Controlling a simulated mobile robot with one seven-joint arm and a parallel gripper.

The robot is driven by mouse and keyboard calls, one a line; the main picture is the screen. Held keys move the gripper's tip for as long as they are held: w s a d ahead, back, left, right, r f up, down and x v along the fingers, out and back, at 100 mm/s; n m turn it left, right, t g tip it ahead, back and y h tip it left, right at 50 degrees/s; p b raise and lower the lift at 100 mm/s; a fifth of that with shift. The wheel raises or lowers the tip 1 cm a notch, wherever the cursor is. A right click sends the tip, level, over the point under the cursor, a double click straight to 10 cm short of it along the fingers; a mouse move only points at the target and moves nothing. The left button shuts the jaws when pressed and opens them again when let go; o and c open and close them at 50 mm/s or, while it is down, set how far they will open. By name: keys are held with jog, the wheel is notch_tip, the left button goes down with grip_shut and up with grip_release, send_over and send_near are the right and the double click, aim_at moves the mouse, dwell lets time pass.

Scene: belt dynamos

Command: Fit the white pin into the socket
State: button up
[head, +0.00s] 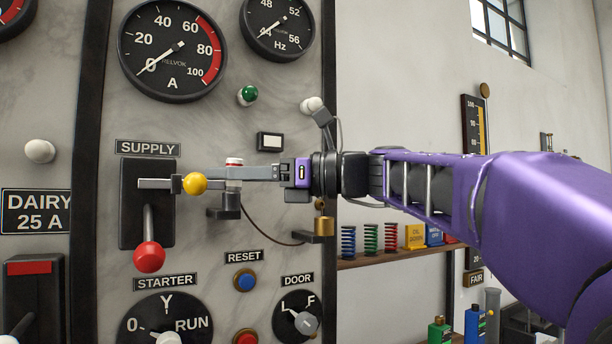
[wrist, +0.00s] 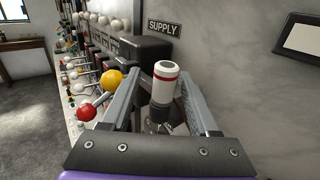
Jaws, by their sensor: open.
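The white pin (wrist: 163,84) has a white body with a red band and a dark lower part. It stands upright between the two fingers of my gripper (wrist: 158,90), with a visible gap on the right; contact on the left is unclear. In the head view its white and red top (head: 234,162) shows above the near finger. My gripper (head: 232,173) is open and reaches in from the right. Below the pin, a dark base and bracket (head: 222,213) sit against the panel. A small brass cylinder (head: 323,226) stands on another bracket to the right. I cannot tell which part is the socket.
The supply switch has a yellow ball (head: 195,183) close to my fingertips and a red ball (head: 149,257) below. A thin cord (head: 262,229) runs between the brackets. Gauges, a green lamp (head: 247,95) and knobs surround the arm. A shelf (head: 390,258) is at right.

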jog(key=s+d, duration=0.1)
jog(key=d, duration=1.3)
jog(key=shift+s+p, duration=0.25)
jog(key=shift+p, duration=0.05)
